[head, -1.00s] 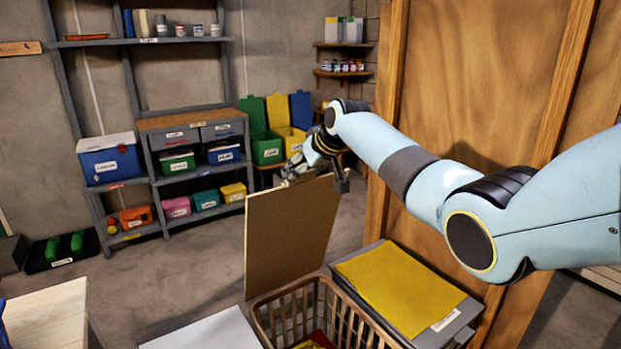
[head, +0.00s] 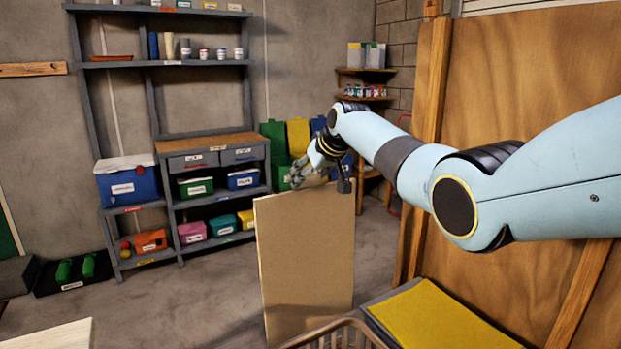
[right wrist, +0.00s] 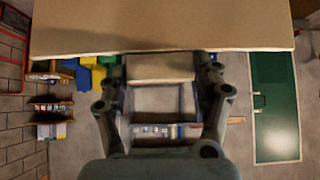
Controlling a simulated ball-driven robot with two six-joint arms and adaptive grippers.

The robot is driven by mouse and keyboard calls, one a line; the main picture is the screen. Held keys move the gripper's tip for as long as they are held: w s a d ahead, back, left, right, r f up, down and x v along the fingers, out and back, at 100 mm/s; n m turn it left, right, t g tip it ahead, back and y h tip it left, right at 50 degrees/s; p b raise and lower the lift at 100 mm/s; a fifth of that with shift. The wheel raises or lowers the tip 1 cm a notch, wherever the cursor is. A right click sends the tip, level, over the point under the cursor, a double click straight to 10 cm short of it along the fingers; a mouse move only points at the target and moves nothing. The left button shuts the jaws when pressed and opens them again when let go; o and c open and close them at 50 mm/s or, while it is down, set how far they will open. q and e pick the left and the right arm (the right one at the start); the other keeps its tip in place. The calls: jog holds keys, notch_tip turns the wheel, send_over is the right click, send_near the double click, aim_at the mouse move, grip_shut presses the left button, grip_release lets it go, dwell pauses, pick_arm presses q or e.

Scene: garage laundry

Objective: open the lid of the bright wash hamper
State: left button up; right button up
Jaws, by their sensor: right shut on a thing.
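The hamper's lid (head: 306,260) is a flat tan board standing nearly upright above the hamper in the head view. The slatted brown rim of the hamper (head: 345,332) shows at the bottom edge, and its inside is out of view. My right gripper (head: 308,176) is at the lid's top edge and shut on it. In the right wrist view the lid (right wrist: 160,28) spans the top, with its edge at the fingers of my right gripper (right wrist: 160,68). My left gripper is not in view.
A bin with a yellow top (head: 440,315) stands right of the hamper, before a wooden panel (head: 500,150). A shelf unit (head: 210,150) with labelled boxes stands at the back. The floor (head: 190,290) left of the lid is clear.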

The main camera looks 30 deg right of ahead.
jog(key=shift+s+f, duration=0.15)
jog(key=shift+f, duration=0.25)
jog(key=o, duration=1.7)
jog(key=shift+r, duration=0.2)
jog(key=v, duration=1.1)
jog(key=shift+s+d+r, duration=0.1)
jog(key=shift+s+r, duration=0.15)
jog(key=shift+r, duration=0.05)
